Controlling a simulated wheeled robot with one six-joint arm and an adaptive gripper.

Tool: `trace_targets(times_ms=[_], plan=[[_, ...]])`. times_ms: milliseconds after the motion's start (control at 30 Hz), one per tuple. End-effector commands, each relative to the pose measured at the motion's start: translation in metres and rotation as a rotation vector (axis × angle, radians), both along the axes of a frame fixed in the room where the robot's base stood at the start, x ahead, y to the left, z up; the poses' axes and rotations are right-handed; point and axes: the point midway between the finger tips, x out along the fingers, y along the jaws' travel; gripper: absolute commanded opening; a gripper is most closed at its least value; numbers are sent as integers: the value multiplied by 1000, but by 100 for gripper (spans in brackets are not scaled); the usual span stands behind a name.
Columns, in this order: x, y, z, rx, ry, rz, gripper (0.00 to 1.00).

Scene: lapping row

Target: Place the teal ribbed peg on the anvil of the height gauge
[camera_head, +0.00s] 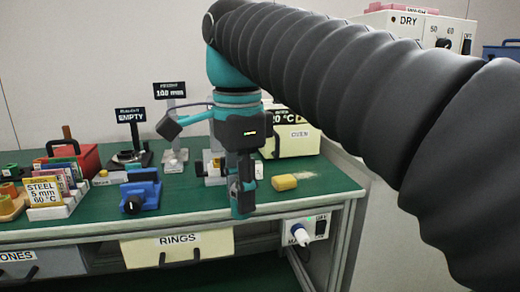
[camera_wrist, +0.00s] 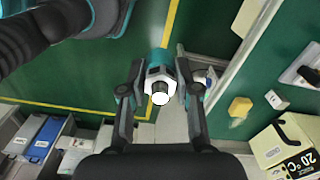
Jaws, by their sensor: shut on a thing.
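My gripper (camera_head: 243,190) hangs pointing down near the bench's front edge. In the wrist view, its two fingers (camera_wrist: 160,92) are closed on a teal and white piece (camera_wrist: 158,57), seen end-on. This looks like the teal ribbed peg, though its ribs cannot be made out. In the head view, a little teal (camera_head: 236,207) shows beside the fingers. A grey stand (camera_head: 174,160) under a "100 mm" sign (camera_head: 169,90), at the back of the bench left of my gripper, looks like the height gauge. I see nothing resting on its base.
A blue vise-like block (camera_head: 141,190) stands left of my gripper. A yellow block (camera_head: 284,182) lies to its right, near a cream "20 °C" box (camera_head: 295,140). A device partly hides behind my gripper. An "EMPTY" sign (camera_head: 130,115) and a red box (camera_head: 80,160) stand further left.

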Motion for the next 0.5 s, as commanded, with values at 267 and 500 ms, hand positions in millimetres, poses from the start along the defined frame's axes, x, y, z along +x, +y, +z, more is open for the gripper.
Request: trace_targets(times_ms=[267, 500], plan=[[11, -14, -38, -1, 3, 71, 0], [25, -30, -86, -1, 4, 165, 0]])
